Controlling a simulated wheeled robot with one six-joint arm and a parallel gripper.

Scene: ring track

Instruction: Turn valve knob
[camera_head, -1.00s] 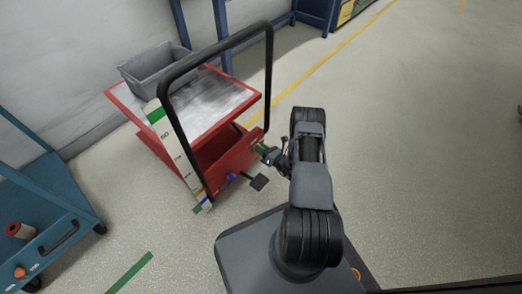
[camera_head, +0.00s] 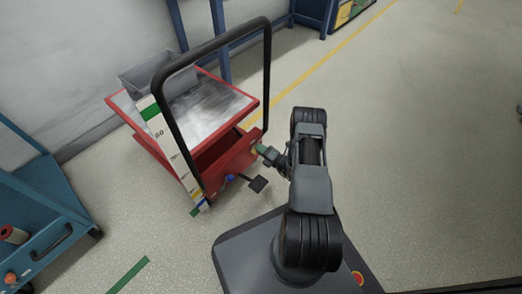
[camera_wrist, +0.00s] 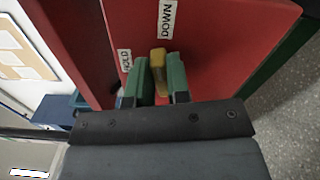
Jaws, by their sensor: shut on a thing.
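The valve knob (camera_wrist: 158,64) is a small yellow bar on the red panel (camera_wrist: 215,35) of a lift cart, seen in the wrist view. The panel carries a DOWN label (camera_wrist: 166,18) above the knob and a HOLD label (camera_wrist: 125,60) to its left. The bar points roughly toward DOWN. My gripper (camera_wrist: 160,75) has green fingers, one on each side of the knob, and is shut on it. In the head view, my gripper (camera_head: 266,152) is at the right end of the cart's red body (camera_head: 226,160); the knob is too small to make out clearly there.
The cart has a black push handle (camera_head: 268,75), a black pedal (camera_head: 257,185) and a grey bin (camera_head: 150,70) on its platform. A blue cart (camera_head: 45,215) stands at the left. The floor to the right is open.

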